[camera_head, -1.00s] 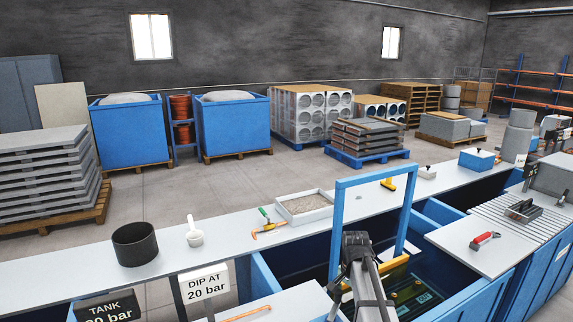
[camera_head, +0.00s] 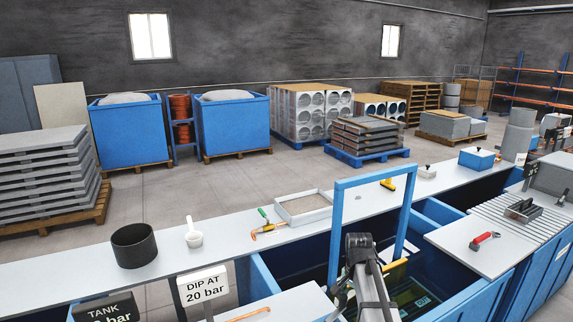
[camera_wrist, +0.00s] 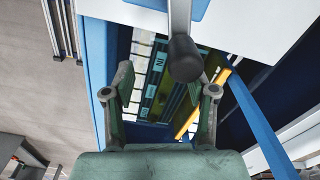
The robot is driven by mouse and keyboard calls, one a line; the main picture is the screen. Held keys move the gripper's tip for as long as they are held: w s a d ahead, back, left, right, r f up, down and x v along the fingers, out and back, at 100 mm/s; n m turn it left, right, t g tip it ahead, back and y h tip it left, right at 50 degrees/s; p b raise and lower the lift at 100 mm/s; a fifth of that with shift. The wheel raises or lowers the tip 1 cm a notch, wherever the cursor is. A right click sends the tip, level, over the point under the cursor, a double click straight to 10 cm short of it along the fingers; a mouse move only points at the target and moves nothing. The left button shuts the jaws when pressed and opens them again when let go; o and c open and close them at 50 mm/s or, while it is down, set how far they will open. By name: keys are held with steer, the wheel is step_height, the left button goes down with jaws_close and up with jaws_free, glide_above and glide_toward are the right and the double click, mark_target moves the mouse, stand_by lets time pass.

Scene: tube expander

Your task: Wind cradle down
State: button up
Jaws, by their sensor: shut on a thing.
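The cradle (camera_head: 418,298) shows in the head view as a dark shape with green marks, low inside the blue tank (camera_head: 255,288) under the blue frame (camera_head: 338,225). In the wrist view its strip with pale lettering (camera_wrist: 157,80) lies below and between my fingers. A dark rounded handle (camera_wrist: 185,62) on a grey arm stands by the right finger. My gripper (camera_wrist: 168,82) is shut on this handle, though its fingers look wide apart and the contact is not clear. In the head view my arm hides the gripper's hold.
A white shelf (camera_head: 80,267) runs along the tank, with a black pot (camera_head: 135,246), a white scoop (camera_head: 193,234) and a shallow tray (camera_head: 304,207). A red-handled tool (camera_head: 484,239) lies on the right bench. A yellow bar (camera_wrist: 216,86) crosses near my right finger.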

step_height(320, 180, up, 7)
steer(key=s+a+p, duration=0.1)
steer(key=s+p, duration=0.1)
steer(key=p, duration=0.1)
steer(key=shift+a, duration=0.35)
